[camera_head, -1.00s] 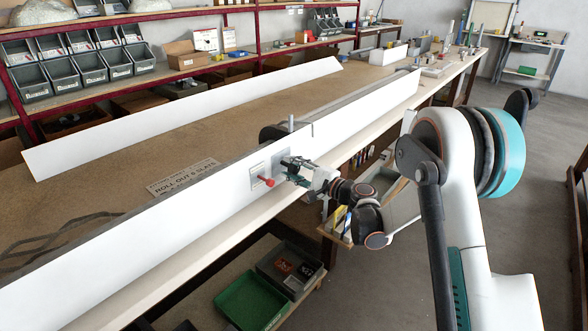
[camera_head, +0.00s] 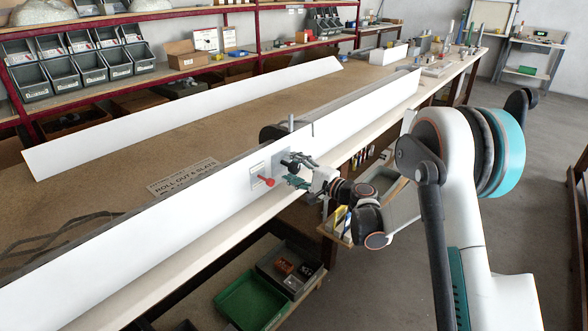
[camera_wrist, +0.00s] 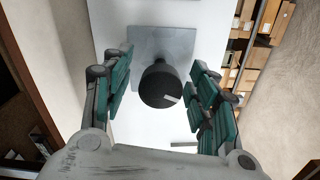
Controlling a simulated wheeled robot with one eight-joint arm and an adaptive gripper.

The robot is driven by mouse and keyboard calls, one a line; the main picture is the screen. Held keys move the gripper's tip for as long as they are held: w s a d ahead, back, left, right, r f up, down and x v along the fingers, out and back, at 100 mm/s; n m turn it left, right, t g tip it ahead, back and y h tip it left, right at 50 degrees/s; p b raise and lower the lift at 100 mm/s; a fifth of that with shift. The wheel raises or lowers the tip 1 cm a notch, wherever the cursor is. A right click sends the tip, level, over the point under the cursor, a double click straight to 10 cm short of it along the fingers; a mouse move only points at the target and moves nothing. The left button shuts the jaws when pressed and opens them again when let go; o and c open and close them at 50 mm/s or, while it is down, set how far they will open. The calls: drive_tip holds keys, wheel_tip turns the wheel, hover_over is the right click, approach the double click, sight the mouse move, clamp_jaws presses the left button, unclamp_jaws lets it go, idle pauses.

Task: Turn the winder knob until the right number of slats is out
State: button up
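The winder knob is a black round knob (camera_wrist: 160,86) with a pale pointer mark, on a grey plate (camera_wrist: 178,45). In the wrist view the mark points right and slightly down. In the head view the knob (camera_head: 291,162) sits on the front of the white panel, right of a red handle (camera_head: 266,181). My gripper (camera_wrist: 163,70) is open, with green-padded fingers on either side of the knob and gaps on both sides. It also shows in the head view (camera_head: 298,172). A sign (camera_head: 185,178) behind the panel reads "ROLL OUT" and a slat number too small to read surely.
Long white panels (camera_head: 190,113) run along the bench. A metal post (camera_head: 290,124) and a dark rounded part stand behind the plate. Below the bench are a green tray (camera_head: 249,301) and a grey bin (camera_head: 290,270). The floor at right is clear.

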drive_tip(key=v, duration=1.2)
idle(0.3)
drive_tip(key=w+a+n+p, duration=0.1)
drive_tip(key=w+a+n, duration=0.1)
drive_tip(key=n, duration=0.4)
drive_tip(key=w+a+n+p, duration=0.1)
drive_tip(key=w+a+n, duration=0.2)
drive_tip(key=n, duration=0.4)
drive_tip(key=w+a+n, duration=0.2)
drive_tip(key=a+n, duration=0.2)
drive_tip(key=n, duration=0.3)
drive_tip(key=shift+w+a+t+h+p, duration=0.25)
drive_tip(key=shift+w+t+h+p, duration=0.05)
drive_tip(key=shift+w+t+p, duration=0.1)
idle(0.9)
